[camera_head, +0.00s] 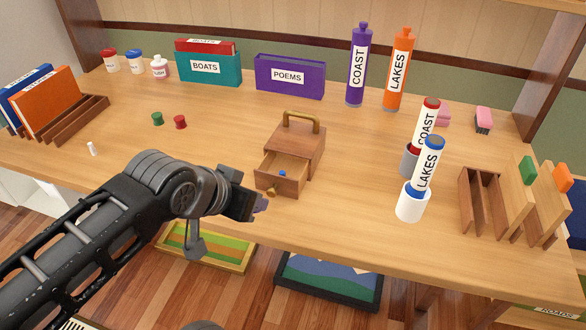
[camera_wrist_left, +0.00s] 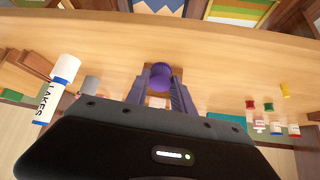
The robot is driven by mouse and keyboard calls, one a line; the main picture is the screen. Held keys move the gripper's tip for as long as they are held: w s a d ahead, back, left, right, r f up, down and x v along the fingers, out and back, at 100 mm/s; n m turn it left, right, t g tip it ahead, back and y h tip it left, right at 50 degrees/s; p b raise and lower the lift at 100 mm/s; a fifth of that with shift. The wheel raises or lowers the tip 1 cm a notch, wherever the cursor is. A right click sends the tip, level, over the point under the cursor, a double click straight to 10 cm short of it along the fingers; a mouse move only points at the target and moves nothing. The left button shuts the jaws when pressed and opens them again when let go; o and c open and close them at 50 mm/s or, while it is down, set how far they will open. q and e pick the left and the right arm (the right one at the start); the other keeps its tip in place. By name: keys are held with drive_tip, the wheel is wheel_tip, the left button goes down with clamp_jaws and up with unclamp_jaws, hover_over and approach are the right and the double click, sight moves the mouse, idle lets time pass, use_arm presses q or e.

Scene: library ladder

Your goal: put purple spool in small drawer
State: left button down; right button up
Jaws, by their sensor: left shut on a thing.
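The purple spool (camera_wrist_left: 160,76) is held between the fingertips of my left gripper (camera_wrist_left: 161,84) in the left wrist view. In the head view, my left gripper (camera_head: 256,206) is low at the table's front side, and only a bit of the purple spool (camera_head: 262,205) shows past the fingers. The small drawer (camera_head: 281,187) is pulled out of a little wooden chest (camera_head: 298,142) with a brass handle on top. A small blue thing (camera_head: 282,173) lies inside the drawer. The gripper is just left of and in front of the drawer. My right gripper is not in view.
A green spool (camera_head: 157,118) and a red spool (camera_head: 180,122) stand left of the chest. A white cup (camera_head: 411,204) holding a blue-capped tube stands to the right. The table's front edge runs below the drawer. The wood between drawer and cup is clear.

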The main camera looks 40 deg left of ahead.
use_arm(q)
drive_tip(key=w+a+p, duration=0.1)
drive_tip(key=w, duration=0.4)
drive_tip(key=w+f+p, duration=0.1)
drive_tip(key=w, duration=0.4)
drive_tip(key=w+a+f+p, duration=0.1)
drive_tip(key=w+p, duration=0.1)
drive_tip(key=w, duration=0.4)
drive_tip(key=shift+a+f, duration=0.15)
drive_tip(key=shift+a, duration=0.2)
drive_tip(key=shift+f, duration=0.15)
drive_tip(key=shift+f, duration=0.1)
